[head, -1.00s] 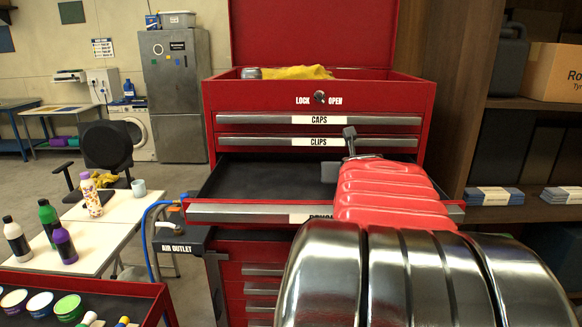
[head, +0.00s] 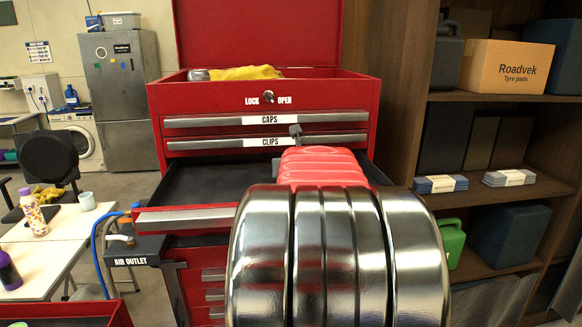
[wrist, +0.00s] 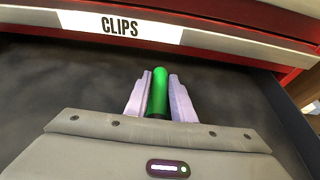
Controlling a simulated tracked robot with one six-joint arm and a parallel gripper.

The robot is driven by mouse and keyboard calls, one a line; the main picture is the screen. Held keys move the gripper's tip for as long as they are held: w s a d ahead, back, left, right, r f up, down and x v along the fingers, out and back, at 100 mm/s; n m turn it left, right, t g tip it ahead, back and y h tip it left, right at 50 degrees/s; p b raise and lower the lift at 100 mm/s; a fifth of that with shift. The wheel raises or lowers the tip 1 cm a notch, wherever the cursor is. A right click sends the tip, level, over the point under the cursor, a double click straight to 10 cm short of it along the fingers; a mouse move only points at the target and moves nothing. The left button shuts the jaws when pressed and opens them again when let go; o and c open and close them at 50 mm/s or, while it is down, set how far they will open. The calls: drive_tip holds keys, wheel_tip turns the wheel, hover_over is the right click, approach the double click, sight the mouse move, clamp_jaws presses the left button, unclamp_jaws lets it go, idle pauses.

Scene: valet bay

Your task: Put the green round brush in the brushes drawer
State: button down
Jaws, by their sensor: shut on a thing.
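In the wrist view my gripper (wrist: 158,100) is shut on the green round brush (wrist: 158,92). Only a green cylindrical part of the brush shows between the pale jaws; the rest is hidden. They are over the dark floor of an open drawer (wrist: 60,75), below the front labelled CLIPS (wrist: 120,25). In the head view the open drawer (head: 215,180) is the one under CLIPS in the red cabinet (head: 210,95). Its own label is hidden behind my arm. The gripper and brush are also hidden there by my arm.
The CAPS drawer (head: 215,122) and CLIPS drawer (head: 215,143) above are shut. A yellow cloth (head: 247,73) lies in the top tray. Shelves with a Roadvek box (head: 515,68) stand on the right. An air outlet (head: 135,250) with a blue hose is at the left.

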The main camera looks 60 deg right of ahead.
drive_tip(key=shift+f, duration=0.25)
drive_tip(key=c, duration=1.5)
unclamp_jaws()
drive_tip(key=shift+r, duration=0.1)
drive_tip(key=shift+s+a+r, duration=0.1)
drive_tip(key=shift+r, duration=0.05)
drive_tip(key=shift+v, duration=5.85)
